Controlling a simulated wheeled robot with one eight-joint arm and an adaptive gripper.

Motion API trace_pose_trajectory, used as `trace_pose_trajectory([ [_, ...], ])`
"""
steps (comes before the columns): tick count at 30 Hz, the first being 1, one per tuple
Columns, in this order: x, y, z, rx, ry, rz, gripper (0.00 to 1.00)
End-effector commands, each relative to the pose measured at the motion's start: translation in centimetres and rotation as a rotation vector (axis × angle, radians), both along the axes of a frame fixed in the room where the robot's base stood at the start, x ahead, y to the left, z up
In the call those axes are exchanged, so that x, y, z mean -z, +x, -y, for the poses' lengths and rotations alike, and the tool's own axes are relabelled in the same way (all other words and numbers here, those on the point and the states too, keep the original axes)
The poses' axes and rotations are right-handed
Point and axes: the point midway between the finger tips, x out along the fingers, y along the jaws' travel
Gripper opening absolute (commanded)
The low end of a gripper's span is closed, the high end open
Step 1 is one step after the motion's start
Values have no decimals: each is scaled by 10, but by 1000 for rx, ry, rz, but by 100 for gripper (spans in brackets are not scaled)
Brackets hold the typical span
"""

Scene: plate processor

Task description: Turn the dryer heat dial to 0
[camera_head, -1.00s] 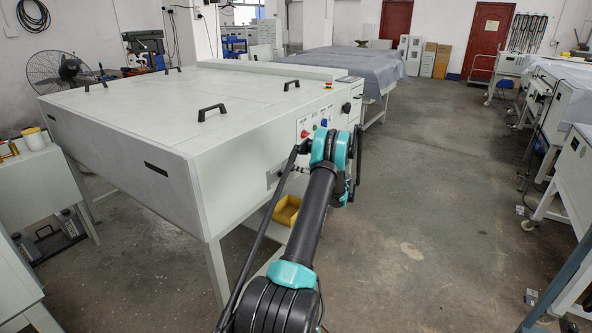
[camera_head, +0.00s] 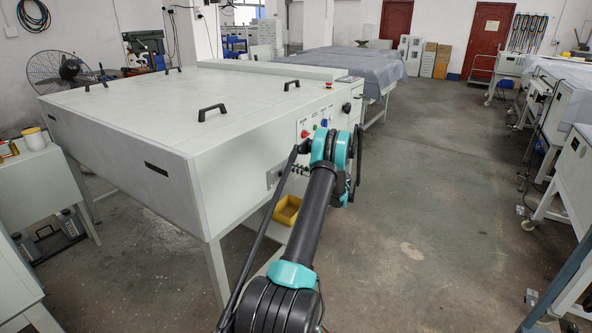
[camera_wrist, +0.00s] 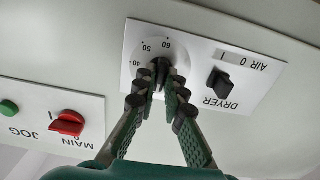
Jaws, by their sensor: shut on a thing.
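The dryer heat dial (camera_wrist: 160,65) is a black knob on a round white scale, upside down in the wrist view. The marks 40, 50 and 60 show along the scale's upper left; the rest of it is partly covered by my fingers. My gripper (camera_wrist: 160,84) is shut on the knob, one finger on each side. Which mark the knob points to is not clear. In the head view the arm reaches to the side of the large white machine (camera_head: 180,135); the dial and fingertips cannot be made out there.
A black dryer switch (camera_wrist: 218,84) marked AIR and 0 sits right of the dial on the same white plate. A red main switch (camera_wrist: 67,123) and green jog button (camera_wrist: 9,109) are at left. A yellow bin (camera_head: 287,210) lies below the machine. Floor to the right is open.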

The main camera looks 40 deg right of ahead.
Motion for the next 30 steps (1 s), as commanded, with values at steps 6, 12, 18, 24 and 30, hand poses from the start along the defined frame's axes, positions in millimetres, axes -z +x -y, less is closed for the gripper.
trace_pose_trajectory([
  [6,1,3,-3,-5,-4,-2,0],
  [12,1,3,-3,-5,-4,-2,19],
  [18,1,2,-3,-4,-3,-2,31],
  [24,1,1,-2,-3,-3,-1,31],
  [30,1,-11,4,-1,-1,-1,31],
])
